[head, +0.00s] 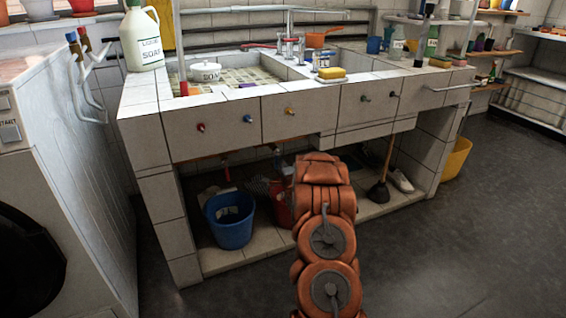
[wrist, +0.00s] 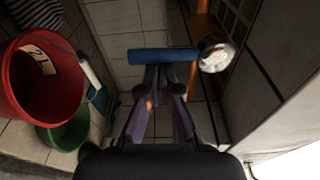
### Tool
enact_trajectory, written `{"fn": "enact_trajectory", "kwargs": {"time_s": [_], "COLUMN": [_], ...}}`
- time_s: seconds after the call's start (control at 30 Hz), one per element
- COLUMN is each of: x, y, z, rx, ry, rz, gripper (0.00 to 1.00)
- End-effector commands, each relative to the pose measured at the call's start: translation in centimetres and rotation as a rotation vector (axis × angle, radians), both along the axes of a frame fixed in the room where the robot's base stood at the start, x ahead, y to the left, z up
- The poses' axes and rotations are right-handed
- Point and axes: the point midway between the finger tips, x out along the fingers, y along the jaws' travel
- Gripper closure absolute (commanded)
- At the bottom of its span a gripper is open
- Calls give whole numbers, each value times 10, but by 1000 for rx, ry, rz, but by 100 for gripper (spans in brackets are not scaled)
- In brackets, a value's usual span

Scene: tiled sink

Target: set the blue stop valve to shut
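The blue stop valve shows in the wrist view as a blue lever (wrist: 150,56). It lies crosswise in the picture, its right end at a pale round fitting (wrist: 215,57) beside a copper-coloured pipe (wrist: 201,28). My gripper (wrist: 165,73) points at the lever, with its fingers drawn together and the tips at the lever's near edge. I cannot tell whether they touch it. In the head view my orange arm reaches under the sink counter, and the arm and counter hide the gripper and this valve.
A red bucket (wrist: 42,85) and a green bowl (wrist: 68,130) stand left of my gripper. A pale wall closes in on the right. In the head view, a blue bucket (head: 230,220) and a plunger (head: 378,192) stand beneath the tiled counter (head: 150,140); coloured knobs line its front.

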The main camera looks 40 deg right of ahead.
Motion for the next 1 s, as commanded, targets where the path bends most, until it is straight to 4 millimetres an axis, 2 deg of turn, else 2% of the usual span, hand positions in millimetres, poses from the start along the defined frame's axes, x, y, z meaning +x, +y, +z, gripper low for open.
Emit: {"fn": "enact_trajectory", "kwargs": {"time_s": [0.03,0.37,0.8,0.93,1.0], "x": [6,7,2,0,-3], "y": [11,10,-28,-36,-33], "z": [-3,-3,0,-1,-1], "rx": [-2,-2,-2,0,2], "ry": [7,9,0,1,1], "rz": [23,25,10,8,8], "gripper": [100,100,100,100,100]}}
